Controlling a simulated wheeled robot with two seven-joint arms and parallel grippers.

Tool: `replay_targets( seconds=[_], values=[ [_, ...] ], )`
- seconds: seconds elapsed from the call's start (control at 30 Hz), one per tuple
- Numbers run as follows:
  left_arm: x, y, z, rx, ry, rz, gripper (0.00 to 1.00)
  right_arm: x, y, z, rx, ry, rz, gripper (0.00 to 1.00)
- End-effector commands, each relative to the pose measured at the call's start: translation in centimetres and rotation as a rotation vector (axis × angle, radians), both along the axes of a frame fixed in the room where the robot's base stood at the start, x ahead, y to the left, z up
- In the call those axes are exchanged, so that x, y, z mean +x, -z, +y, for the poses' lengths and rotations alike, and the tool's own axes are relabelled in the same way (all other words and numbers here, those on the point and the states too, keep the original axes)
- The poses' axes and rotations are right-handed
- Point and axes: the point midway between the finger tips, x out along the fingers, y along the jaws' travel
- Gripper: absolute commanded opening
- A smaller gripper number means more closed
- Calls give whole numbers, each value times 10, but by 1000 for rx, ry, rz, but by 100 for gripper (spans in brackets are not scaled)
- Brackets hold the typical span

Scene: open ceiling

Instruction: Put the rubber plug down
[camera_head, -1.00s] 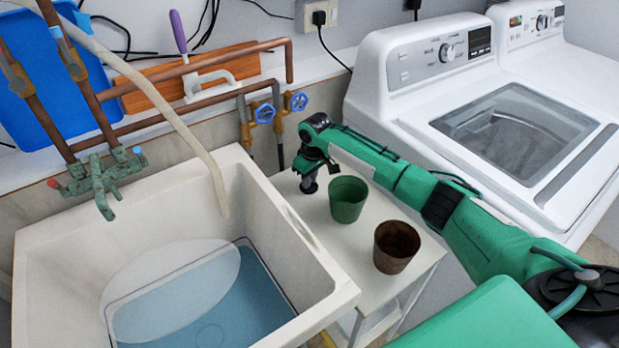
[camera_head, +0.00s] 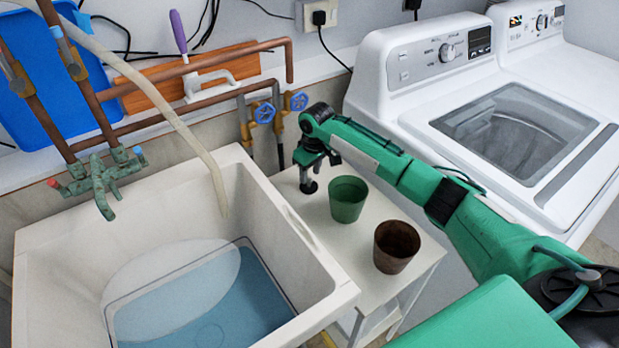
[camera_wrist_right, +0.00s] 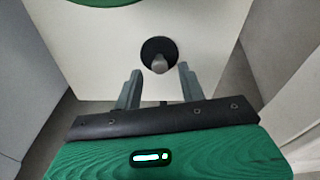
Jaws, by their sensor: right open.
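The rubber plug (camera_wrist_right: 158,54) is a black disc with a grey knob on top. It lies flat on the white side table (camera_wrist_right: 90,62), and it also shows as a small dark shape in the head view (camera_head: 308,187). My right gripper (camera_wrist_right: 159,73) is open and empty, with the plug just beyond its fingertips and apart from them. In the head view this gripper (camera_head: 310,174) is over the back left part of the table. My left gripper is not in view.
A green pot (camera_head: 347,205) and a brown pot (camera_head: 394,252) stand on the table, right of the plug. A white sink (camera_head: 262,222) with water is to the left, under a green tap (camera_head: 103,182). A white washing machine (camera_head: 415,85) stands at the right.

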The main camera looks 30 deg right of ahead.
Motion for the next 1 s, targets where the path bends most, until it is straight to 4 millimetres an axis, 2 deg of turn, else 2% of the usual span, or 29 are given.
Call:
replay_targets(
  seconds=[0.03, 0.2, 0.4, 0.6, 1.0],
  values=[
    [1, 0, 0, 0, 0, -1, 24, 0, -13, -1, 1, 0, -5, 41],
    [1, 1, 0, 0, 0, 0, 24, -5, -50, -2, 1, 0, -4, 41],
    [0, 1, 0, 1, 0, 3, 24, -8, -79, -4, 1, 2, -2, 41],
    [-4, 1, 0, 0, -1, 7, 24, -10, -90, -4, 1, 2, -1, 41],
    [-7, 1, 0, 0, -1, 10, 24, -10, -90, -4, 0, 2, 0, 41]
  ],
)
